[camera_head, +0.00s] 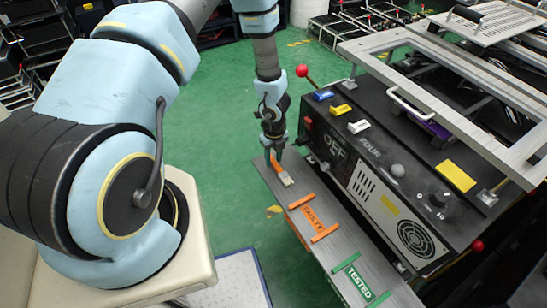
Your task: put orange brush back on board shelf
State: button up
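The orange brush (277,170) is at the far left end of the grey board shelf (330,247), with its pale bristles pointing toward the camera. My gripper (274,158) points down at the brush's handle end, and the handle's top runs up between or just behind the fingers. The fingers are small and dark here, so I cannot tell whether they grip the handle. I also cannot tell whether the brush rests on the shelf or is just above it.
The shelf carries an orange FAULTY label (313,218) and a green TESTED label (359,283) between coloured strips. A black machine (380,170) with knobs and a red-balled lever (302,71) stands directly behind the shelf. Green floor (225,150) is open to the left.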

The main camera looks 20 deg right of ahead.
aim_at(274, 162)
jog(key=shift+o, duration=1)
jog(key=shift+r, duration=0.1)
notch_tip(274, 162, up, 12)
jog(key=p, duration=0.3)
jog(key=w+a+r+n, duration=0.4)
jog(key=a+r+n, duration=0.3)
jog(key=a+r, duration=0.1)
jog(key=s+a+r+n, duration=0.3)
jog(key=a+r+n, duration=0.6)
jog(key=n, duration=0.4)
jog(key=s+a+r+n+t, duration=0.1)
jog(key=s+a+r+n, duration=0.2)
jog(key=a+r+n, duration=0.6)
jog(key=r+n, duration=0.1)
jog(key=n, duration=0.2)
jog(key=shift+s+n, duration=0.3)
jog(key=shift+n, duration=0.1)
